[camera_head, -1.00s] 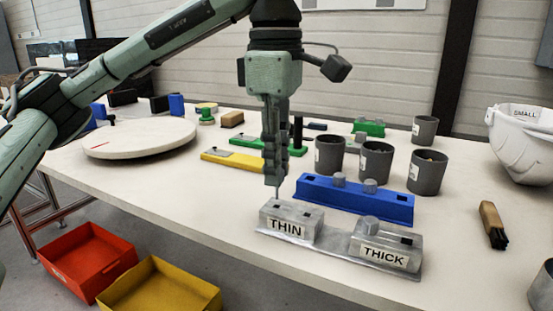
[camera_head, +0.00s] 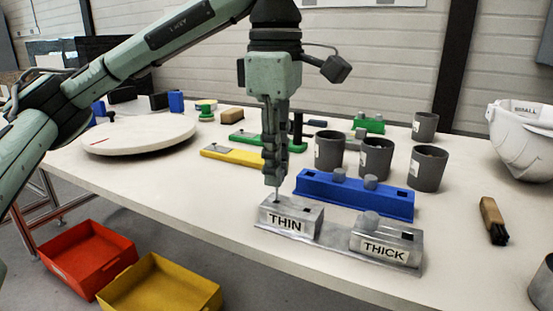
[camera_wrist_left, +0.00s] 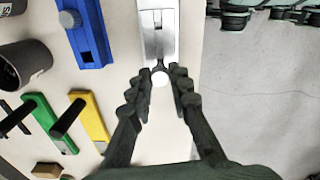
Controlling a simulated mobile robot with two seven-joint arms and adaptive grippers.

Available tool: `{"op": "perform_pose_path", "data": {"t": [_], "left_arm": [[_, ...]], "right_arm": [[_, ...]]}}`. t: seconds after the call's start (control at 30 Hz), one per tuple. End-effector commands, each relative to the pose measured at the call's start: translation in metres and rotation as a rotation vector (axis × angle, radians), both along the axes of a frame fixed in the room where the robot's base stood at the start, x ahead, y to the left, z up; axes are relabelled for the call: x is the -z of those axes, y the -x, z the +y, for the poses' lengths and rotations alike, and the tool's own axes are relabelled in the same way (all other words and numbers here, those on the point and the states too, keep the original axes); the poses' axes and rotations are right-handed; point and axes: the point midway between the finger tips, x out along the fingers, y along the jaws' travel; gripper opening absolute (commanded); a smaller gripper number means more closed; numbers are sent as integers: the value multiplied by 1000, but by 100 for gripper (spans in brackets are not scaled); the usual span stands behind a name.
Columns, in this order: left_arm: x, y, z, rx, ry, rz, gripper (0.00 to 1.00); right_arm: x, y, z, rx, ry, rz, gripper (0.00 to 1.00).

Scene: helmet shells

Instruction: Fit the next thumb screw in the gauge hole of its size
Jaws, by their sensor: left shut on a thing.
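My left gripper (camera_head: 275,178) is shut on a thumb screw. Its pale round head (camera_wrist_left: 160,79) shows between the fingertips in the left wrist view. Its thin shank (camera_head: 277,191) points down at the left end of the grey THIN gauge block (camera_head: 291,224). I cannot tell whether the tip is in the hole there or just above it. A dark square opening (camera_head: 308,206) shows at the block's right end. The grey THICK gauge block (camera_head: 388,248) has a grey knob-headed screw (camera_head: 372,219) at its left and a dark opening at its right. My right gripper is not in view.
A blue gauge block (camera_head: 350,198) with two grey knobs stands just behind. Several dark cups, including one in the middle (camera_head: 376,160), stand behind it. A brush (camera_head: 493,220) and a white helmet shell (camera_head: 523,140) are at the right.

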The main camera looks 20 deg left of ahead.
Motion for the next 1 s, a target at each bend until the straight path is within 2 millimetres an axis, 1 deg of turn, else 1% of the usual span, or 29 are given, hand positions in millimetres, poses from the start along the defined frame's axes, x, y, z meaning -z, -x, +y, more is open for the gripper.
{"op": "perform_pose_path", "data": {"t": [0.57,1.0], "left_arm": [[2,0,0,0,0,0,0],[8,0,0,0,0,0,0]], "right_arm": [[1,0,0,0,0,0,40],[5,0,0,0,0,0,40]]}}
